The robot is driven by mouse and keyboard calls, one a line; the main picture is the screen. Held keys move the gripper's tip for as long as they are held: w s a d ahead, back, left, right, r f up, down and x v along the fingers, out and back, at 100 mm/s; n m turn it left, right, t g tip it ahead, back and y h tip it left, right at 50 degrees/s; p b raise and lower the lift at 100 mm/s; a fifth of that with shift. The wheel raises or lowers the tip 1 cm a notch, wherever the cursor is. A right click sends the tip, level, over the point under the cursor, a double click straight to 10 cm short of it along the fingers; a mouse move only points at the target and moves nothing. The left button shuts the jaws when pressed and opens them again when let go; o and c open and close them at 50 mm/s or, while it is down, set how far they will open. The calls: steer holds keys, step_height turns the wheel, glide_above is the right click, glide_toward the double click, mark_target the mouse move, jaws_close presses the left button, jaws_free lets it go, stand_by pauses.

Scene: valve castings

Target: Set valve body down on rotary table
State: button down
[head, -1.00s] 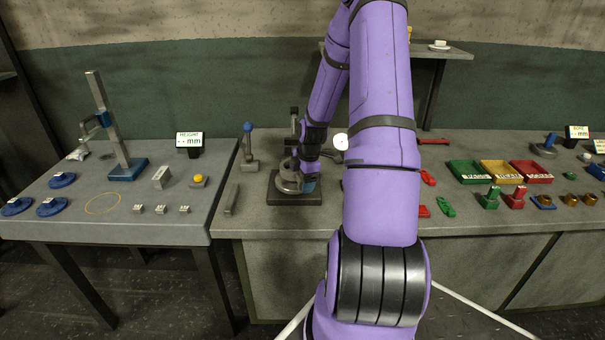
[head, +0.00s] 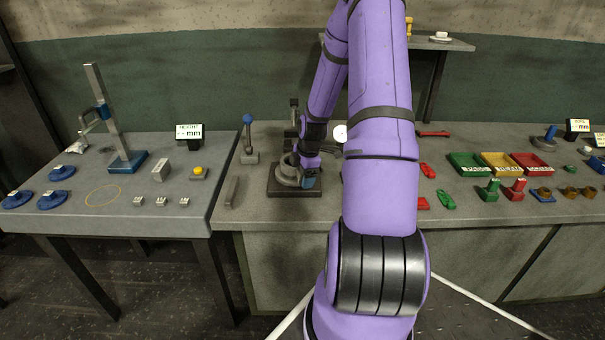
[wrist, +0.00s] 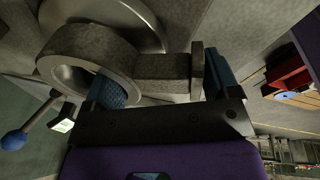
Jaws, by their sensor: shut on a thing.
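The grey cast valve body (wrist: 92,50), a ring-shaped body with a short flanged neck, is in my gripper. In the head view the valve body (head: 286,170) is over the rotary table (head: 283,191), which has a dark square base. The table's round metal plate (wrist: 140,20) shows behind the ring in the wrist view. Whether the valve body's underside touches the plate cannot be told.
A blue-knobbed lever (head: 248,140) stands left of the rotary table, and a grey bar (head: 231,192) lies nearby. Green, yellow and red bins (head: 500,164) and small parts are to the right. The left table carries a height gauge (head: 125,155) and blue flanges (head: 53,200).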

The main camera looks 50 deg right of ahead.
steer(key=shift+f, duration=0.3)
steer(key=shift+s+a+f, duration=0.25)
steer(key=shift+s+f, duration=0.15)
steer(key=shift+f, duration=0.1)
stand_by(0.7)
jaws_free()
steer(key=shift+d+r, duration=0.2)
steer(key=shift+r, duration=0.35)
steer(key=r, duration=0.3)
steer(key=s+r, duration=0.1)
steer(key=r, duration=0.6)
steer(key=shift+s+d+r, duration=0.1)
steer(key=shift+s+r, duration=0.15)
steer(key=shift+s, duration=0.1)
